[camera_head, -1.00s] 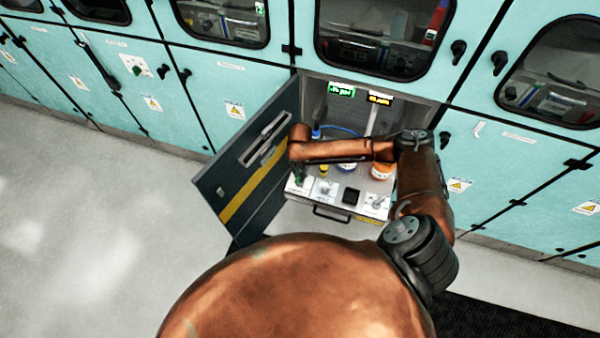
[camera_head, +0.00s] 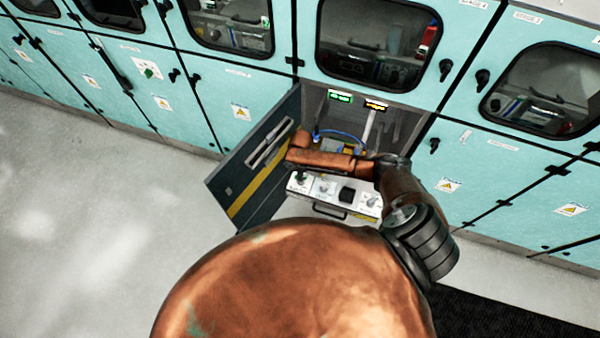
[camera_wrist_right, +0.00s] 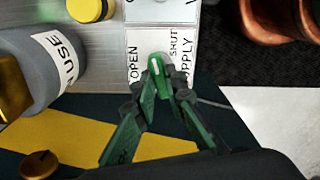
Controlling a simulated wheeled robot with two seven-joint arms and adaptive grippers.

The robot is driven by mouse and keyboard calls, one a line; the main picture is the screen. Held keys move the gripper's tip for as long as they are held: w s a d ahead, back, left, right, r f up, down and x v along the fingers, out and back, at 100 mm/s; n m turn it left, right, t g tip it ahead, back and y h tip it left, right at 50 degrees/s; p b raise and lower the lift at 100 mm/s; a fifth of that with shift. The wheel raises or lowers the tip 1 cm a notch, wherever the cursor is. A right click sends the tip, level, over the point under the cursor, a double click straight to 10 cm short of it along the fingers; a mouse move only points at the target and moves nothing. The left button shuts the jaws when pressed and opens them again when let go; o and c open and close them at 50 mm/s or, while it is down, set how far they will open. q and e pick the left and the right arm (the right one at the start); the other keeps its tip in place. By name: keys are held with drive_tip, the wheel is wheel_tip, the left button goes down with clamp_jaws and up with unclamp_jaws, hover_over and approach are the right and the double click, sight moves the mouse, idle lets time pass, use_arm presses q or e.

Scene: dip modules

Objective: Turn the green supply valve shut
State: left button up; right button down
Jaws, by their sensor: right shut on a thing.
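The green supply valve (camera_wrist_right: 155,68) is on a white plate lettered OPEN, SHUT and SUPPLY in the right wrist view. Its handle lies between the words OPEN and SHUT. My right gripper (camera_wrist_right: 167,76) is shut on the handle, with a dark finger on each side of it. In the head view my right arm reaches across the open cabinet to the left end of the white control panel (camera_head: 325,190). The gripper and valve are small and dark there. My left gripper is not in view.
The open cabinet door (camera_head: 256,165), with a yellow stripe, stands left of the panel. A grey container lettered USE (camera_wrist_right: 48,65) and a yellow cap (camera_wrist_right: 90,8) are near the valve. A blue hose (camera_head: 338,134) runs behind my arm. The floor at left is clear.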

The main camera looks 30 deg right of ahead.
drive_tip(key=shift+s+d+m+p, duration=0.15)
drive_tip(key=shift+m+p, duration=0.8)
drive_tip(key=shift+m, duration=0.55)
drive_tip(key=c, duration=2)
unclamp_jaws()
drive_tip(key=shift+o, duration=0.2)
drive_tip(key=shift+r, duration=0.15)
wheel_tip(320, 180, up, 12)
